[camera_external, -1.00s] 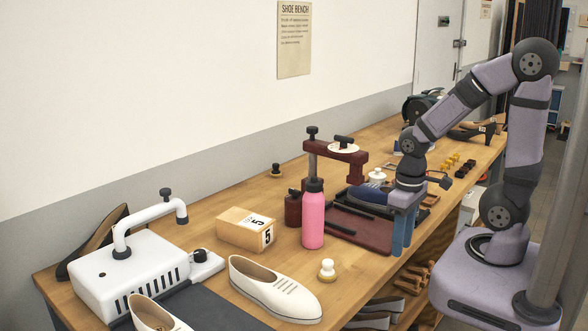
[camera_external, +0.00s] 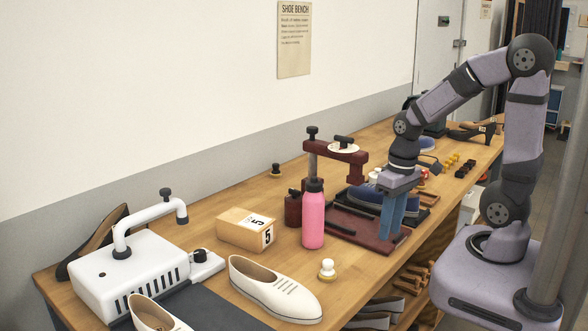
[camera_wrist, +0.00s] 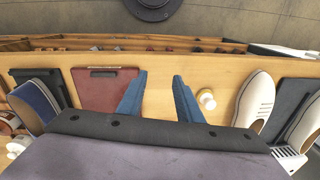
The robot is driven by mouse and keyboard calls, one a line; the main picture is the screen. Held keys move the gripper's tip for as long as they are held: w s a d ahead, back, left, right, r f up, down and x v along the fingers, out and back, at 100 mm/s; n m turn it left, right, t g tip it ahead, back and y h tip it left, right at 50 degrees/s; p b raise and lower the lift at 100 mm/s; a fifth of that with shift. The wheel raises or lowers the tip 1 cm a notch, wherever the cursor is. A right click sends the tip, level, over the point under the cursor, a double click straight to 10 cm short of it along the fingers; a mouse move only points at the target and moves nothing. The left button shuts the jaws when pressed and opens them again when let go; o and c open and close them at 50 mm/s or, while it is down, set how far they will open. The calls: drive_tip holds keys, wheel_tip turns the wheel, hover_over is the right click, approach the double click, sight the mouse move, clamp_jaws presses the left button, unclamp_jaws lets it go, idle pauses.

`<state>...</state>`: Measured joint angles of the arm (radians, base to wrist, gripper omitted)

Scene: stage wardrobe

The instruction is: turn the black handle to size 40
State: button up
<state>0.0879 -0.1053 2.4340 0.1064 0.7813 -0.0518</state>
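A black handle (camera_external: 344,141) sits on a round white dial (camera_external: 342,148) on top of a dark red press (camera_external: 336,157). The dial's numbers are too small to read. Another black knob (camera_external: 199,256) sits beside the white machine at the left. My gripper (camera_external: 393,237) has blue fingers pointing down, over the right part of the press's dark red base, lower than the dial and to its right. In the wrist view, the fingers of my gripper (camera_wrist: 158,82) stand apart with nothing between them. The base (camera_wrist: 103,90) shows to their left; the handle is not seen there.
A pink bottle (camera_external: 313,217) stands in front of the press. A wooden box (camera_external: 240,230), white shoe (camera_external: 275,290) and small white knob (camera_external: 327,270) are nearer. A blue shoe (camera_external: 366,194) lies behind my gripper. The wall is behind the bench.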

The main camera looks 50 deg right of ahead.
drive_tip(key=w+d+r+m+t+y+p, duration=0.2)
drive_tip(key=w+d+r+m, duration=0.15)
drive_tip(key=w+r, duration=0.65)
drive_tip(key=n+t+p, duration=0.2)
drive_tip(key=n+p, duration=0.3)
approach(344, 142)
drive_tip(key=shift+w+d+p+x, duration=0.15)
drive_tip(key=shift+p+x, duration=0.6)
drive_tip(key=shift+x, duration=0.8)
drive_tip(key=shift+w+d+p+x, duration=0.1)
drive_tip(key=shift+p+x, duration=0.6)
drive_tip(key=shift+x, duration=0.9)
drive_tip(key=shift+c, duration=0.5)
drive_tip(key=shift+r, duration=0.1)
clamp_jaws()
